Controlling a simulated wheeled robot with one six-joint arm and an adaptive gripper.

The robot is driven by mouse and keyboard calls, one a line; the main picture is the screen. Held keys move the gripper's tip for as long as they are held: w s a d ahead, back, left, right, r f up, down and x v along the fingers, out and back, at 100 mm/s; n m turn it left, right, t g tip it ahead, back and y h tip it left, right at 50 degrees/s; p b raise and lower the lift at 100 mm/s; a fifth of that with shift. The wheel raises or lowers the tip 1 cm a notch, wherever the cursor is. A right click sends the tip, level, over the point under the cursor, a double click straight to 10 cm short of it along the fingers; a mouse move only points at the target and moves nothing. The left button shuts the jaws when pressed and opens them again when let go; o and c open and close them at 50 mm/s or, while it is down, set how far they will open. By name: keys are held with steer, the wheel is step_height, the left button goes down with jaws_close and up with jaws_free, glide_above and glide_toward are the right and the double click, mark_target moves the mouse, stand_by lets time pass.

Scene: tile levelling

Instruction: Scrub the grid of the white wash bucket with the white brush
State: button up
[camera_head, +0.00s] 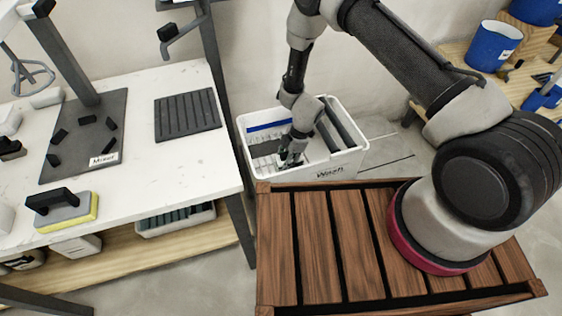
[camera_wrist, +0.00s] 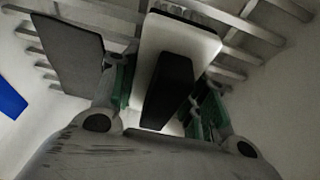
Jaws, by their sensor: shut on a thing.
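The white wash bucket (camera_head: 330,169) stands on the floor behind the wooden slatted platform, with "Wash" written on its front. Its grid (camera_head: 268,163) shows inside as pale bars, and the bars also cross the wrist view (camera_wrist: 285,8). My gripper (camera_head: 288,160) reaches down inside the bucket. In the wrist view my gripper (camera_wrist: 165,95) is shut on the dark handle of the white brush (camera_wrist: 190,38). The brush's bristles show at its far edge, close to the grid bars. I cannot tell whether they touch. In the head view my gripper mostly hides the brush.
A grey slab (camera_wrist: 70,52) lies beside the brush in the bucket. The white worktable (camera_head: 150,185) stands left, with a metal post near the bucket. Blue buckets (camera_head: 493,46) stand on a wooden bench at right.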

mark_target(259, 158)
steer(key=shift+w+d, duration=0.15)
steer(key=shift+d, duration=0.05)
steer(key=shift+w+a+f, duration=0.1)
steer(key=shift+w+a, duration=0.25)
steer(key=shift+w, duration=0.7)
steer(key=shift+w+a+r, duration=0.1)
steer(key=shift+w+a, duration=0.25)
steer(key=shift+w, duration=0.65)
steer(key=shift+w+a+f, duration=0.1)
steer(key=shift+w+a, duration=0.25)
steer(key=shift+w, duration=0.7)
steer(key=shift+s+a, duration=0.4)
steer(key=shift+a, duration=0.9)
steer(key=shift+s+a, duration=0.35)
steer(key=shift+a, duration=0.95)
steer(key=shift+s+a, duration=0.4)
steer(key=shift+a, duration=0.9)
steer(key=shift+w+d, duration=0.4)
steer(key=shift+d, duration=0.95)
steer(key=shift+w+d, duration=0.35)
steer(key=shift+d, duration=0.95)
steer(key=shift+w+d, duration=0.4)
steer(key=shift+d, duration=0.95)
steer(key=shift+s+a, duration=0.4)
steer(key=shift+a, duration=0.95)
steer(key=shift+s+a, duration=0.35)
steer(key=shift+a, duration=0.95)
steer(key=shift+s+a, duration=0.4)
steer(key=shift+a, duration=0.95)
step_height(259, 158, up, 8)
